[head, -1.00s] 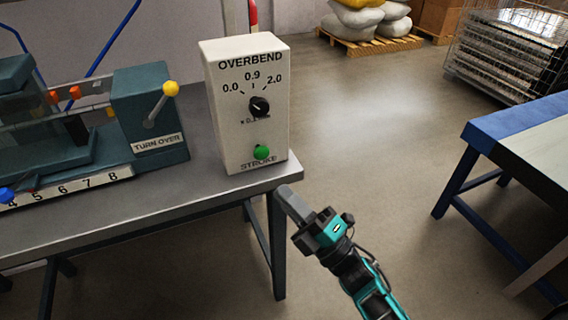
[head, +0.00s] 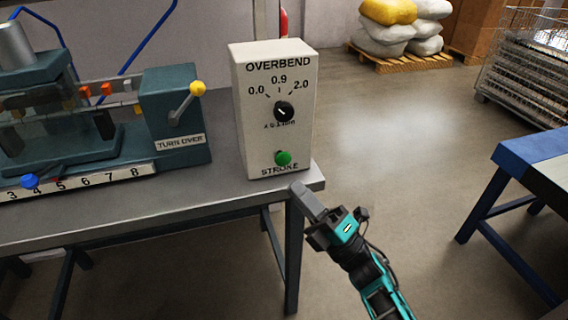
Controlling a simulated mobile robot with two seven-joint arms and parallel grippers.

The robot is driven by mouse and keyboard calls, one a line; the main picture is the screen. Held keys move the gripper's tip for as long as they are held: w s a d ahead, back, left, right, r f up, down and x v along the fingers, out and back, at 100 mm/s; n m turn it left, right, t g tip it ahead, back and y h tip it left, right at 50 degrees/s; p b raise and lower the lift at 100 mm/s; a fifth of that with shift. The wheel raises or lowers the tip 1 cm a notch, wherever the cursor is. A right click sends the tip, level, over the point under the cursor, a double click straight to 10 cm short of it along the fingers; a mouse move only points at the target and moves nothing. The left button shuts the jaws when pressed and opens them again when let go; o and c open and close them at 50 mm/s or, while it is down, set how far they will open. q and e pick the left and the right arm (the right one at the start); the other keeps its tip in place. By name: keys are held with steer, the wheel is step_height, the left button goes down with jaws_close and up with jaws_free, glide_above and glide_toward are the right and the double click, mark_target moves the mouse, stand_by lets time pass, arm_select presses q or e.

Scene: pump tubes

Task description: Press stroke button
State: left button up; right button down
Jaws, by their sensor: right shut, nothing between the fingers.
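The green stroke button (head: 283,158) sits low on the front face of the white control box (head: 246,126), above the label STROKE. The box also bears a black OVERBEND dial (head: 284,111). It stands at the right end of the grey table (head: 200,205). My right gripper (head: 297,190) is shut and empty. In the picture its tip is just below and right of the button, by the table's front right corner. I cannot tell its exact distance from the box. My left gripper is not in view.
A teal bending machine (head: 175,110) with a yellow-knobbed lever (head: 192,95) and a number scale (head: 90,180) stands left of the box. A blue-edged table (head: 525,150) is at the right. Sacks on a pallet (head: 405,58) lie behind. The floor between is clear.

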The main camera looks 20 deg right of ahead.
mark_target(279, 157)
arm_select(q)
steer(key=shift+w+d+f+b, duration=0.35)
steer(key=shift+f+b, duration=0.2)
steer(key=shift+b, duration=0.4)
arm_select(e)
steer(key=w, duration=0.5)
steer(key=shift+a, duration=0.1)
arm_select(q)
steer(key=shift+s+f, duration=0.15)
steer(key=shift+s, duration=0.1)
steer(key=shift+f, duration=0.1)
arm_select(e)
steer(key=shift+w, duration=0.15)
stand_by(0.5)
arm_select(q)
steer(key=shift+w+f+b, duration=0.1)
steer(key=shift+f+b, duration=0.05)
steer(key=shift+b, duration=0.15)
arm_select(e)
steer(key=shift+w, duration=0.3)
